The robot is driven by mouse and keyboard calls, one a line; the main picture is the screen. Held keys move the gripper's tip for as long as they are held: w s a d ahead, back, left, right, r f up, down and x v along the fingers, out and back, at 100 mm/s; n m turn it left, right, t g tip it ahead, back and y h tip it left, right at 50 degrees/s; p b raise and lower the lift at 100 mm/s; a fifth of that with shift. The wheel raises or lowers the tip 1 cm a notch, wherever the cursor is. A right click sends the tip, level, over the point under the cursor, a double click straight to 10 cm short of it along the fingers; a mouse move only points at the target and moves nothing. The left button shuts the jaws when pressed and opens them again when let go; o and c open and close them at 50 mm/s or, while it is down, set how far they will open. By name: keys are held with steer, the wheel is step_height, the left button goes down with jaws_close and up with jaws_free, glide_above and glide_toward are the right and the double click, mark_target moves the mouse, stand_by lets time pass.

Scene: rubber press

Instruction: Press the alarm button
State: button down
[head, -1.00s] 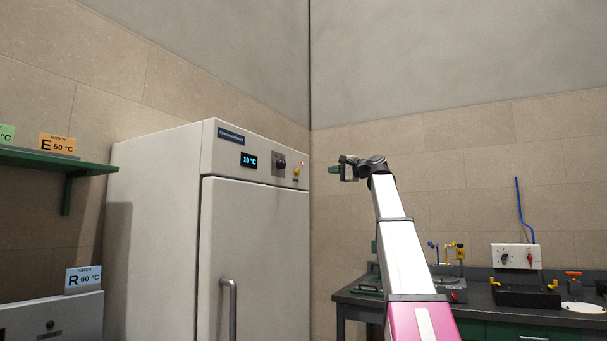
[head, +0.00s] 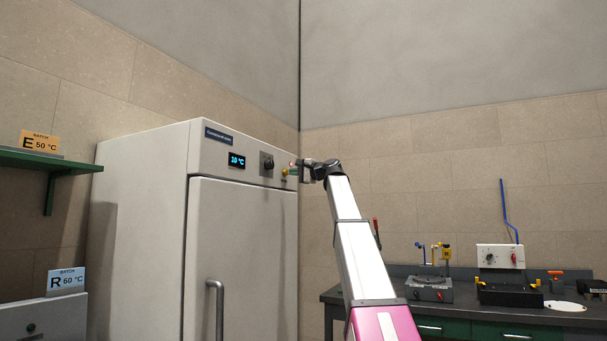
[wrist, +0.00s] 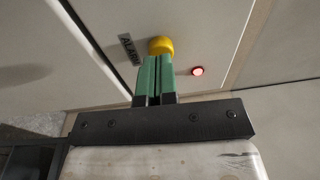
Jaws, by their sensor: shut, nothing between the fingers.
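The alarm button is a yellow knob on the cabinet's upper front panel. In the wrist view the yellow button (wrist: 160,45) sits just beyond my gripper's (wrist: 155,57) green fingertips, beside an ALARM label (wrist: 129,48). The fingers are shut with nothing between them. The fingertips overlap the button's lower edge; I cannot tell whether they touch it. In the head view my gripper (head: 294,171) is at the panel's right end, and the button (head: 285,172) shows at its tip. A red lamp (wrist: 198,71) glows to the right of the button.
The white cabinet (head: 240,255) has a 10 °C display (head: 237,161), a black dial (head: 267,164) and a door handle (head: 215,310). A dark bench (head: 460,300) with equipment stands at right. A green shelf (head: 45,161) is at left. The air around my arm looks clear.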

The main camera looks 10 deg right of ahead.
steer(key=shift+w+a, duration=0.45)
steer(key=shift+a, duration=0.05)
